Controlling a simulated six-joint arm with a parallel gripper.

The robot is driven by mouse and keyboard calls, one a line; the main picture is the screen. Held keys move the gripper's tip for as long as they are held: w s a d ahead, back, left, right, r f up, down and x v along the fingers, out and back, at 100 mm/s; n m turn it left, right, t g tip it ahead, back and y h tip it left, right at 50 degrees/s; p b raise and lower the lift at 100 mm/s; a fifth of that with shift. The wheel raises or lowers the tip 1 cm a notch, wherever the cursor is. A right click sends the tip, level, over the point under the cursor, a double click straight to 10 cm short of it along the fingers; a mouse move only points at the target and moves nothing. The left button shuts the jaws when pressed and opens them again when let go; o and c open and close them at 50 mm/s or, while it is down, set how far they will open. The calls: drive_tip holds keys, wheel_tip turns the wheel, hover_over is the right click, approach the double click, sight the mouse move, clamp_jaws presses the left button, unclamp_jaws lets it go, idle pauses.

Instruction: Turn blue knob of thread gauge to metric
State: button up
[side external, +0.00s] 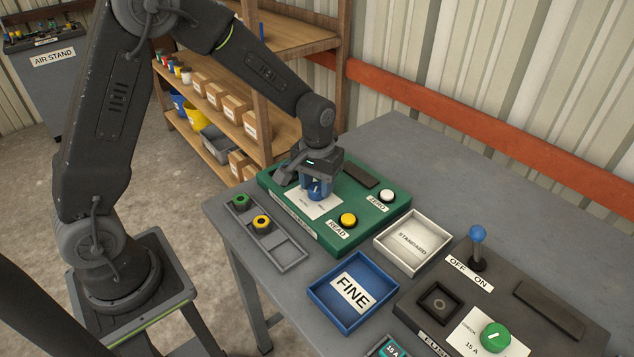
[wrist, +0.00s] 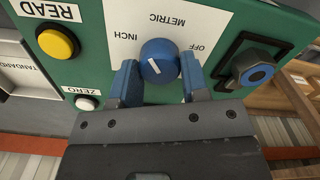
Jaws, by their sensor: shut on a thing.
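The green thread gauge (side external: 372,224) sits on the bench. Its blue knob (wrist: 159,60) shows in the wrist view on a white plate (wrist: 128,18) marked INCH, METRIC and OFF, upside down there. A short white line marks the knob's face; I cannot tell surely which label it points to. My gripper (wrist: 160,74) has its two blue-padded fingers on either side of the knob, shut on it. In the side view my gripper (side external: 318,187) comes down from above onto the knob, mostly hiding it and part of the plate.
A yellow READ button (side external: 348,219) and white ZERO button (side external: 387,196) are on the gauge. A grey tray (side external: 282,258) holds green and yellow-topped parts. STANDARD (side external: 440,226) and FINE (side external: 384,317) trays and a dark switch panel (side external: 555,318) stand to the right.

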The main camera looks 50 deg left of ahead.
sight(317, 186)
drive_tip(key=m, duration=0.6)
drive_tip(key=shift+d+m, duration=0.1)
drive_tip(key=shift+m, duration=0.2)
idle(0.5)
drive_tip(key=o, duration=0.9)
wheel_tip(317, 186, up, 14)
drive_tip(key=shift+f, duration=0.1)
drive_tip(key=s+r+t, duration=0.1)
drive_tip(key=s+t, duration=0.1)
drive_tip(key=s, duration=0.4)
drive_tip(key=s+d+r+n+t, duration=0.1)
drive_tip(key=s+r, duration=0.1)
drive_tip(key=s, duration=0.5)
drive_tip(key=s+r+n+t, duration=0.1)
drive_tip(key=s+r+t, duration=0.1)
drive_tip(key=s, duration=0.5)
drive_tip(key=shift+s+d+r+t, duration=0.15)
drive_tip(key=shift+s+t, duration=0.05)
drive_tip(key=shift+t, duration=0.1)
